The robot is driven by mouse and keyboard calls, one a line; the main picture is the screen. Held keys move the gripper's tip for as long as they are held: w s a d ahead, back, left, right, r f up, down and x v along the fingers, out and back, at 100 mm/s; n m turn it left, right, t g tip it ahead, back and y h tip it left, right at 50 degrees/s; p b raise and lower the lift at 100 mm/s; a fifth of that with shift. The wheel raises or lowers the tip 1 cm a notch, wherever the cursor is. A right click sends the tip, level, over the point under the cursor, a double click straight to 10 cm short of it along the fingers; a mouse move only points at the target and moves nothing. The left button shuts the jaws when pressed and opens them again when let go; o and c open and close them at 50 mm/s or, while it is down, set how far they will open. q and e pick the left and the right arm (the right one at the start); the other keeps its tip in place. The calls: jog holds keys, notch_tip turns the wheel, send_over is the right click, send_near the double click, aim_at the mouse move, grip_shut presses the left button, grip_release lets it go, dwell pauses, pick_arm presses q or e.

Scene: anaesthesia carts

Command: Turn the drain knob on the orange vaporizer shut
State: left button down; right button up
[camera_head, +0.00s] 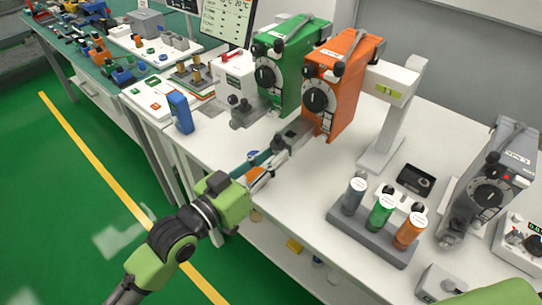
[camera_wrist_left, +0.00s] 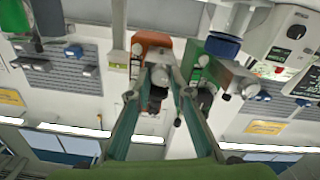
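The orange vaporizer (camera_head: 345,75) stands on the white worktop, with a black dial (camera_head: 316,100) on its front and a grey block (camera_head: 296,131) low in front. My left gripper (camera_head: 278,158) reaches from the lower left to this block. In the left wrist view the orange vaporizer (camera_wrist_left: 153,41) lies beyond the fingers. The left gripper's tips (camera_wrist_left: 160,76) stand apart on either side of a grey knob-like part (camera_wrist_left: 157,91) in front of it. I cannot tell whether they touch it. The drain knob's setting is not readable. My right gripper is not in view.
A green vaporizer (camera_head: 288,62) stands close on the left. A white post (camera_head: 393,115) is just right of the orange one. A rack (camera_head: 370,236) with three capped bottles and a grey vaporizer (camera_head: 490,185) stand further right. A blue item (camera_head: 181,113) is on the left.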

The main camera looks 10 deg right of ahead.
pick_arm(q)
jog(key=m+p, duration=0.1)
jog(key=m, duration=0.1)
jog(key=shift+r+m, duration=0.15)
jog(key=shift+m, duration=0.15)
jog(key=m+p, duration=0.1)
jog(key=m, duration=0.1)
jog(key=shift+m+t, duration=0.3)
jog(key=shift+m, duration=0.1)
jog(key=c, duration=1.8)
grip_release()
jog(key=shift+s+a, duration=0.15)
jog(key=v, duration=1.1)
jog(key=shift+s+a, duration=0.2)
